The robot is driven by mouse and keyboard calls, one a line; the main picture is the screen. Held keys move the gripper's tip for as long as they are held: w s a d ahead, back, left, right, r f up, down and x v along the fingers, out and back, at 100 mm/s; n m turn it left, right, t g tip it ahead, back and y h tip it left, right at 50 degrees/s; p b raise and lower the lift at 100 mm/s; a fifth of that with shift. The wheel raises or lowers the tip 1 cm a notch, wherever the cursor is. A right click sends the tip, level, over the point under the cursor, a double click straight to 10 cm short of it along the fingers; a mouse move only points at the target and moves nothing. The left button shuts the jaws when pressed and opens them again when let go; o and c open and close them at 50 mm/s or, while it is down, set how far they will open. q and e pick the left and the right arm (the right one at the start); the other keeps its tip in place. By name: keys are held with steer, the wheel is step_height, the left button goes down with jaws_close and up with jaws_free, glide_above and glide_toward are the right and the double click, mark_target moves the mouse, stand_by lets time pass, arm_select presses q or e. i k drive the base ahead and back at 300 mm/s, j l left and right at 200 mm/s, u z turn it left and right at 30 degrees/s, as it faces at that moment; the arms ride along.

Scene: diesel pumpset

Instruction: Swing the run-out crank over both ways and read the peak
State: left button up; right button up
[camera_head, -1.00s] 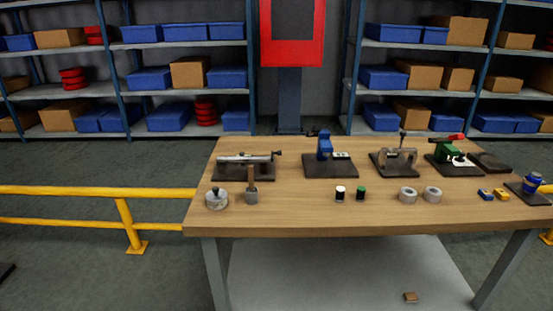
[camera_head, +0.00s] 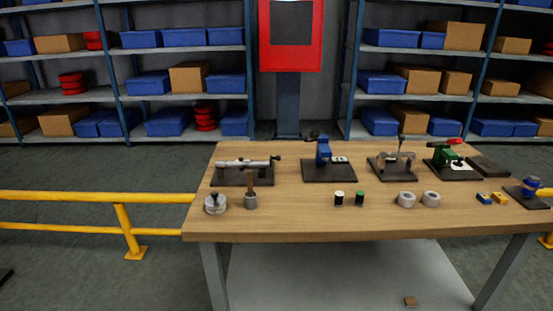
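No part labelled as the run-out crank can be made out for certain. A grey arched fixture with an upright handle (camera_head: 393,163) stands on a dark base plate right of the bench's middle. A long silver cylinder with a small end handle (camera_head: 247,164) lies level on a dark base at the left. A gauge face or reading cannot be made out on either. Neither of my grippers is in view.
The wooden bench (camera_head: 320,221) also carries a blue fixture (camera_head: 323,153), a green clamp-like fixture (camera_head: 444,156), two grey rings (camera_head: 431,199), two small cylinders and a round grey pot (camera_head: 215,204). A yellow rail (camera_head: 60,197) runs left. Its front middle strip is clear.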

mark_target(219, 164)
steer(key=k, duration=0.6)
steer(key=k+l+z, duration=0.1)
steer(key=k+z, duration=0.15)
steer(key=k, duration=0.4)
steer(key=j+z, duration=0.1)
steer(key=z, duration=2.25)
steer(key=k+j, duration=0.1)
steer(key=j, duration=0.35)
steer(key=k+j, duration=0.15)
steer(key=j, duration=0.25)
steer(key=k+j, duration=0.1)
steer(key=j, duration=0.35)
steer(key=k+j, duration=0.1)
steer(key=j, duration=0.35)
steer(key=k+j, duration=0.15)
steer(key=j, duration=0.25)
steer(key=k+j, duration=0.1)
steer(key=j, duration=0.35)
steer(key=k+j, duration=0.15)
steer(key=j, duration=0.3)
